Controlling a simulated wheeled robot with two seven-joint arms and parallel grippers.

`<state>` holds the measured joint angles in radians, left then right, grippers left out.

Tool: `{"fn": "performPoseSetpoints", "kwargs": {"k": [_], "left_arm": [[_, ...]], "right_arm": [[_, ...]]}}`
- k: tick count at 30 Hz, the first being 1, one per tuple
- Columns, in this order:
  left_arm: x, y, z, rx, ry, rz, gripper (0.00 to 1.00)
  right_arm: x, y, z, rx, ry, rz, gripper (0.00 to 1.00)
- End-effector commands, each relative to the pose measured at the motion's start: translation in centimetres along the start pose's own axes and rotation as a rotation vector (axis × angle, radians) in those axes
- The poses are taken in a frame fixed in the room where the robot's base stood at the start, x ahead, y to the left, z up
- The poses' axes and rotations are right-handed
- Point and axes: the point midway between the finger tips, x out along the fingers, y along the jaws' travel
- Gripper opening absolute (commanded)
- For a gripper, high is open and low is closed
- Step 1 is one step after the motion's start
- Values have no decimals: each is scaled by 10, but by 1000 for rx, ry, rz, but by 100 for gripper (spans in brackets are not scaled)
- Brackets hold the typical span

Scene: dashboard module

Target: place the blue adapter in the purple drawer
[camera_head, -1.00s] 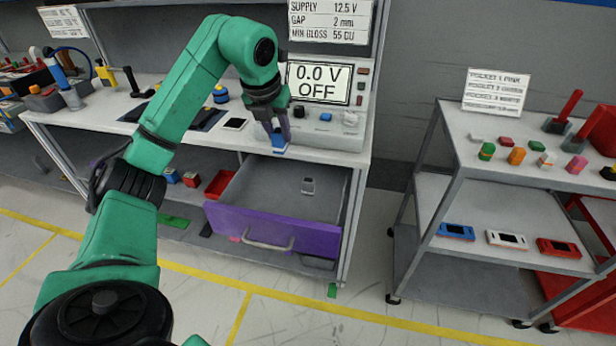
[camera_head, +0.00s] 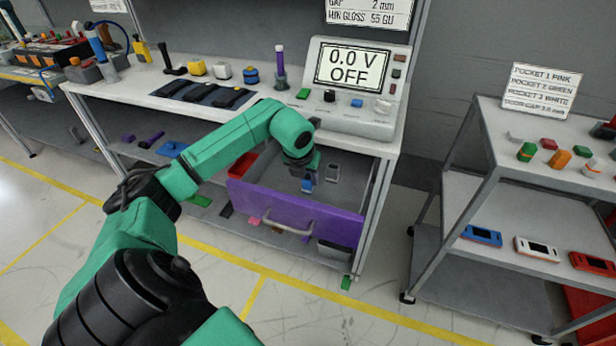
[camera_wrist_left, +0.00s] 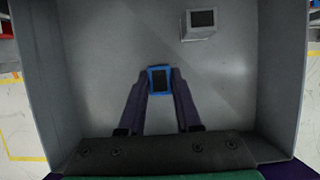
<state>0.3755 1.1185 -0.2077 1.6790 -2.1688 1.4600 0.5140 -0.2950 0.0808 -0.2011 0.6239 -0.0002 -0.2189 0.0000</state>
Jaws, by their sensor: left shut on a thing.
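The purple drawer (camera_head: 290,211) is pulled open under the bench, and its grey interior (camera_wrist_left: 100,60) fills the left wrist view. My left gripper (camera_head: 307,178) reaches down into the drawer opening. It is shut on the blue adapter (camera_wrist_left: 160,68), a small blue block with a dark face, held between the fingertips; the adapter also shows in the head view (camera_head: 308,185). I cannot tell whether the adapter touches the drawer floor. My right gripper is not in view.
A grey device with a dark screen (camera_wrist_left: 199,22) lies in the drawer near the far wall. The power supply (camera_head: 352,85) stands on the bench above, reading 0.0 V OFF. The drawer floor around the adapter is clear. A grey cart (camera_head: 465,185) stands to the right.

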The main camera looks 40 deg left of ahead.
Motion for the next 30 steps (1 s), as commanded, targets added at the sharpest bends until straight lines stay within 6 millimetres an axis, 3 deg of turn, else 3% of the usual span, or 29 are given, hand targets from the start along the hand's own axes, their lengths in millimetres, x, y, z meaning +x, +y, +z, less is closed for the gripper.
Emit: {"fn": "performPoseSetpoints", "kwargs": {"k": [6, 7, 9, 21, 25, 30], "left_arm": [[2, 0, -1, 0, -1, 0, 0], [2, 0, -1, 0, -1, 0, 36], [1, 0, 0, 0, 0, 0, 62], [-7, 0, 2, 1, -3, 0, 62], [-34, 1, 2, 3, -6, 2, 62], [-82, 0, 2, 2, -7, 2, 62]], "right_arm": [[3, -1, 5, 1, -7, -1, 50], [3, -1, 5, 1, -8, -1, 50], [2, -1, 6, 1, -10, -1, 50], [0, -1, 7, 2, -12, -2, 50], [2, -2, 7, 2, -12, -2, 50], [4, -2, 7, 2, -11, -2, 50]]}}
